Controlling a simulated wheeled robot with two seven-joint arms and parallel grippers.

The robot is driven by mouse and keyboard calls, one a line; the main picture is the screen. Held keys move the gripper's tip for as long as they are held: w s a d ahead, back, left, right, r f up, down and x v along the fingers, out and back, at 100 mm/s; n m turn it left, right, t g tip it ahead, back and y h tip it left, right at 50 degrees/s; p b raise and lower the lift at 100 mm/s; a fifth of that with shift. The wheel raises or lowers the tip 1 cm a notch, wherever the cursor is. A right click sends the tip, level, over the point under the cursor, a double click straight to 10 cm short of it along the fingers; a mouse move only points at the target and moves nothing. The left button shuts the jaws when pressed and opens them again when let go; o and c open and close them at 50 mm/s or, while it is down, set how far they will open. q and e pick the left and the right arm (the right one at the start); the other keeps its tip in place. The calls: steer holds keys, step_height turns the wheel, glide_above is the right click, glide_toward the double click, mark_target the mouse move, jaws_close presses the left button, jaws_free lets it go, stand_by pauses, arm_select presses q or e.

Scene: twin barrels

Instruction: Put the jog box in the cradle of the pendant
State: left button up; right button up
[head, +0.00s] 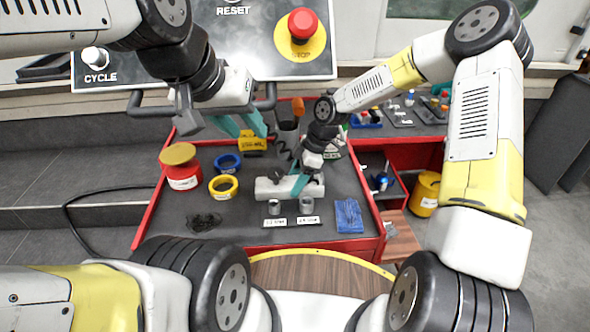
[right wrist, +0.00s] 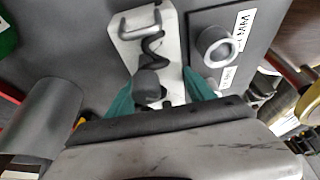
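The pendant (head: 150,38) is a large grey panel with CYCLE, RESET and STOP controls. A dark bar (head: 150,111), perhaps its cradle, runs below it, partly behind my left arm.
Two grey barrels (head: 274,207) (head: 306,203) with labels stand in front of the white body. A red can (head: 182,178), blue and yellow rings (head: 223,188) and a black tangle (head: 203,222) are at left. A blue cloth (head: 348,215) is at right.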

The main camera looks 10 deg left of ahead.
jaws_close()
steer(key=shift+a+r, duration=0.1)
steer(key=shift+r, duration=0.25)
steer(key=shift+r, duration=0.55)
